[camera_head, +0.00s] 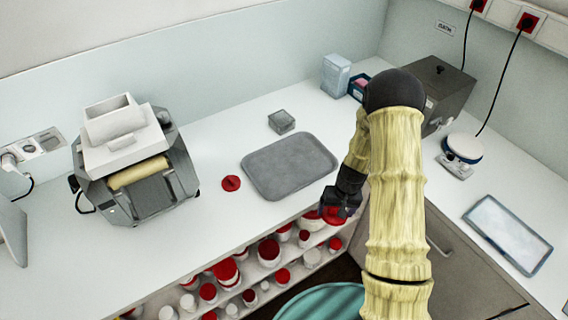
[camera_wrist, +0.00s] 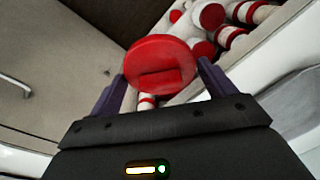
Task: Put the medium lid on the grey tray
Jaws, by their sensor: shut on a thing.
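My gripper (camera_head: 341,206) is shut on a round red lid (camera_head: 333,216), at the front edge of the counter near the corner. In the wrist view the red lid (camera_wrist: 160,65) sits between the two fingers of my gripper (camera_wrist: 157,85), with a raised bar across its face. The grey tray (camera_head: 288,166) lies flat and empty on the counter, up and left of my gripper. A second, smaller-looking red lid (camera_head: 231,183) lies on the counter left of the tray. I cannot tell from size alone which lid is the medium one.
A grey machine (camera_head: 135,165) stands at the left. A small grey box (camera_head: 281,121) sits behind the tray. Shelves below the counter hold several white jars with red lids (camera_head: 269,252). A tablet-like panel (camera_head: 508,234) lies on the right counter. Counter left of the tray is mostly free.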

